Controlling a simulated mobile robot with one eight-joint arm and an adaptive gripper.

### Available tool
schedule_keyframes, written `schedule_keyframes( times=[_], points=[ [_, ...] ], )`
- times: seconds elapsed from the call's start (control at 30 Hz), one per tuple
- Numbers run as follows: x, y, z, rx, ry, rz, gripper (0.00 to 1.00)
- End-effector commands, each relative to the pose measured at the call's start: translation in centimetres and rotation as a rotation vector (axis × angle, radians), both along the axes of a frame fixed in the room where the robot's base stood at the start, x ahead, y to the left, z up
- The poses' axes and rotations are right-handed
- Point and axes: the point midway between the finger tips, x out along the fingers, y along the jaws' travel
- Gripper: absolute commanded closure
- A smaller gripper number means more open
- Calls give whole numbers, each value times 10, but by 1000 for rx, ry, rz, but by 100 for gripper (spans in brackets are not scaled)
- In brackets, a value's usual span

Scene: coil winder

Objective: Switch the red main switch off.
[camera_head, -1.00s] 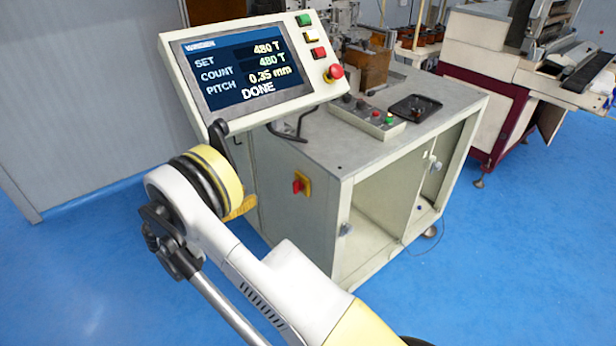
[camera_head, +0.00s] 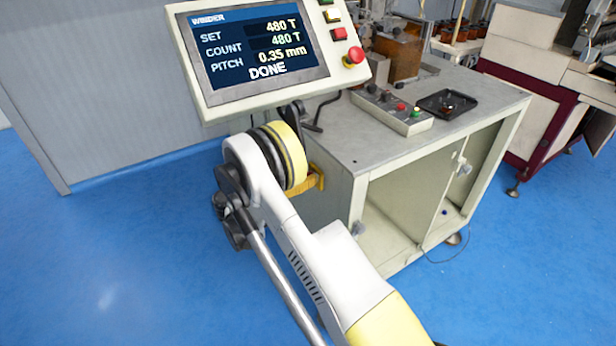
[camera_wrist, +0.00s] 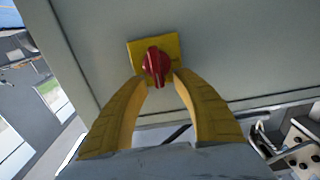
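The red main switch (camera_wrist: 155,65) is a rotary knob on a yellow plate (camera_wrist: 171,46), fixed to the grey cabinet side. In the wrist view its grip runs nearly up and down the picture. My gripper (camera_wrist: 158,80) has its two yellow fingers apart, with the tips close to the knob's left and right sides. I see no clear squeeze on it; whether a tip touches is hard to tell. In the head view my gripper (camera_head: 309,183) is at the cabinet side, partly hidden by my arm, and the switch is hidden there.
The winder display (camera_head: 262,55) reads DONE, 480 T set and counted; it overhangs above my wrist. A red mushroom button (camera_head: 354,56) is on its right. A button box (camera_head: 392,108) and black tray (camera_head: 447,103) sit on the cabinet top (camera_head: 400,150). Blue floor is free at left.

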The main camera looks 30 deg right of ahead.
Motion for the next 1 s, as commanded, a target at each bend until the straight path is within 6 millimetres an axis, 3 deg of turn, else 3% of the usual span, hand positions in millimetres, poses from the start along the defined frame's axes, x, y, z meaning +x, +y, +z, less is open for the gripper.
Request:
schedule_keyframes(
  times=[0.27,0.3,0.4,1.0],
  points=[
    [0,-2,1,0,0,0,67],
    [0,-2,1,0,0,0,71],
    [0,-2,1,0,0,0,100],
    [2,-2,0,0,72,-1,100]
  ],
)
